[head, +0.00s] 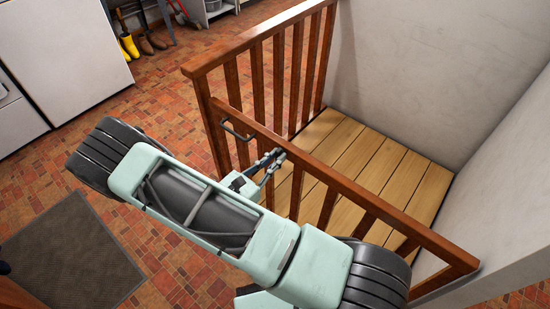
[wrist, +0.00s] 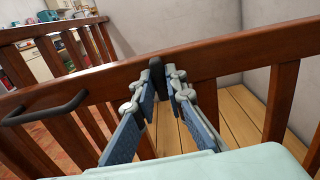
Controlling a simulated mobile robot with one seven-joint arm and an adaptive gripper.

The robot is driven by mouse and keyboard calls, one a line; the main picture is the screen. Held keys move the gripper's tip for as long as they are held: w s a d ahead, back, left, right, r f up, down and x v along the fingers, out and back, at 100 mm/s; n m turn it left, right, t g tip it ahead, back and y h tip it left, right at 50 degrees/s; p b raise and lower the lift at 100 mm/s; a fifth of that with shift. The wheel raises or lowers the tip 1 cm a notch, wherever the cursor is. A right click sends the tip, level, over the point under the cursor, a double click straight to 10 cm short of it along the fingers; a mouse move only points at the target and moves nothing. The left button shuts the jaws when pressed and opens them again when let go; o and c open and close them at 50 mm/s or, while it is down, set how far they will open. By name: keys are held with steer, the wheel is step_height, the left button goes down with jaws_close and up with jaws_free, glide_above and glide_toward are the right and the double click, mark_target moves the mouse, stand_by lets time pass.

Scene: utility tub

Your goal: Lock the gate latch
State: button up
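The gate (head: 340,183) is a reddish-brown wooden frame with vertical bars and a sloping top rail, which also crosses the wrist view (wrist: 225,55). A small black upright piece, likely the latch (wrist: 156,75), stands at the rail in the wrist view. My gripper (head: 272,158) is at the gate's top rail. In the wrist view my gripper (wrist: 157,80) has its two fingers apart, one on each side of the black piece, with a slim gap seeming to show on both sides. In the head view the fingers largely hide the latch.
A dark bar handle (head: 236,130) is fixed to the gate left of my gripper. A pale wall (head: 430,60) and plank floor (head: 375,165) lie behind the gate. A grey mat (head: 70,255) lies on the tiles. Yellow boots (head: 129,45) stand far back.

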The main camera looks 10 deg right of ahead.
steer(key=o, duration=0.4)
steer(key=shift+c, duration=0.2)
steer(key=v, duration=1.2)
